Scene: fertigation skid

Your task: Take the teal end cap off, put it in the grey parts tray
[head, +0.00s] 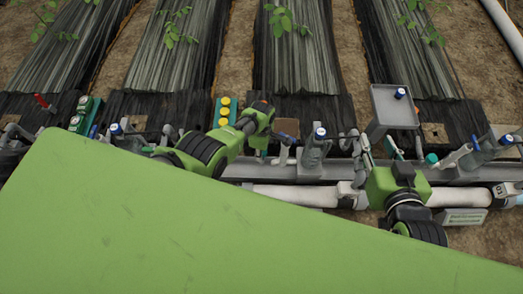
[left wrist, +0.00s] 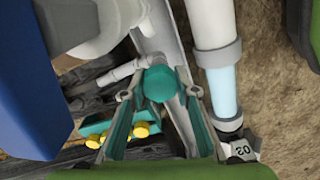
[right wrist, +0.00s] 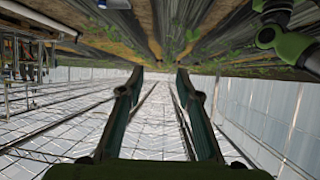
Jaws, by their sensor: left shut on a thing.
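The teal end cap (left wrist: 159,84) shows in the left wrist view, between the fingertips of my left gripper (left wrist: 158,95), which is shut on it. It is at a grey pipe fitting; whether it is still seated there I cannot tell. In the head view my left wrist is near the middle, and its fingers and the cap are mostly hidden. My right gripper (head: 378,150) is open and empty, just below the grey parts tray (head: 393,116). Its spread fingers also show in the right wrist view (right wrist: 158,85). A small blue-topped item (head: 400,93) appears at the tray.
A large green panel covers the lower left of the head view. Grey rail, white pipe (head: 300,194) and several blue-topped valves (head: 319,133) run across. A block with yellow knobs (head: 224,110) stands beside my left wrist. Another teal-ended fitting (head: 431,158) is right of my right gripper.

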